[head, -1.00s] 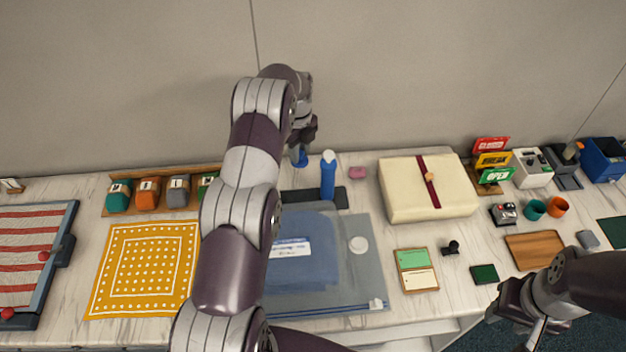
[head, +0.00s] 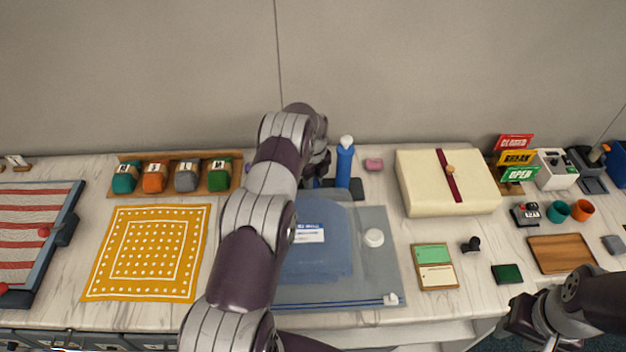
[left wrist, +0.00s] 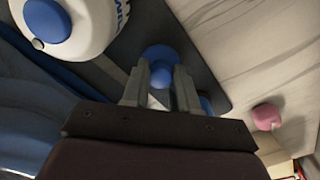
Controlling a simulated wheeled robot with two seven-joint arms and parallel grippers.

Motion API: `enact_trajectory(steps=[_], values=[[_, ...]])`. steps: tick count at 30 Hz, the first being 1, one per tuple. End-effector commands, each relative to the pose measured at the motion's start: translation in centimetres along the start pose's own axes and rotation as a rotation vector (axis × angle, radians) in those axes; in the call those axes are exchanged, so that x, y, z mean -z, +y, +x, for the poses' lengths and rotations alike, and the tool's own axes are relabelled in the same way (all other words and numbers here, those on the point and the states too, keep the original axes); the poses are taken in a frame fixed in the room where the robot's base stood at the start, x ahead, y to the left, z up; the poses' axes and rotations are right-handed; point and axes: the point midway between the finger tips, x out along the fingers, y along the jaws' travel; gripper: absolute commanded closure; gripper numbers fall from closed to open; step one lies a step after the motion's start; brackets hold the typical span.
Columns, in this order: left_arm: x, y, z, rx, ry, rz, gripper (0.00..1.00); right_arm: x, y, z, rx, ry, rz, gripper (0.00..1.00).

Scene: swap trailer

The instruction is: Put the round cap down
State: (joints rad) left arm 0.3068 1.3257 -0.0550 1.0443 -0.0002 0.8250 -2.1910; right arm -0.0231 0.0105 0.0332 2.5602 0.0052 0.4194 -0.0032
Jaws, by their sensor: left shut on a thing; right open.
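In the left wrist view, my left gripper (left wrist: 160,88) is shut on a round blue cap (left wrist: 160,56), which shows between and beyond the fingertips. A dark strip (left wrist: 207,72) lies behind the cap; I cannot tell whether the cap touches it. In the head view, my left gripper (head: 317,172) is at the back of the counter, left of a blue bottle with a white top (head: 344,160); my arm hides most of the held cap there. A white round piece (head: 374,237) lies on the grey-blue mat (head: 375,280). My right gripper (head: 527,325) is open at lower right.
A white container with a blue top (left wrist: 75,25) stands close to the left gripper in the wrist view. A yellow dotted cloth (head: 150,252) lies left of my arm.

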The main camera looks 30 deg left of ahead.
Motion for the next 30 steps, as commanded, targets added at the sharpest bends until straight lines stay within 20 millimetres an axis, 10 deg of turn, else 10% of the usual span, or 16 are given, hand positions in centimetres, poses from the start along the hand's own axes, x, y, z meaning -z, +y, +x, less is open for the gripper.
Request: enact_trajectory(steps=[5, 6, 8, 20, 29, 30], values=[[0.0, 0.0, 0.4, -0.001, 0.001, 0.0, 1.0, -0.1, 0.0, 0.5, 0.0, 0.0, 0.0, 0.57], [0.0, 0.0, 0.2, -0.001, 0.0, 0.0, 0.59, 0.0, 0.0, 0.3, 0.0, 0.0, 0.0, 0.57], [0.0, 0.0, 0.2, -0.001, 0.001, 0.0, 0.46, 0.0, 0.0, 0.3, 0.0, 0.0, 0.0, 0.57], [0.0, -0.1, -0.8, 0.001, -0.001, 0.0, 0.46, 0.0, 0.0, 0.5, 0.0, 0.0, 0.0, 0.57], [0.0, 0.0, -7.2, 0.002, -0.002, 0.0, 0.46, -0.3, 0.0, 2.6, 0.0, 0.0, 0.0, 0.57], [0.0, 0.0, -9.3, -0.001, 0.0, 0.0, 0.46, -0.1, 0.0, 0.5, 0.0, -0.002, 0.0, 0.57]])
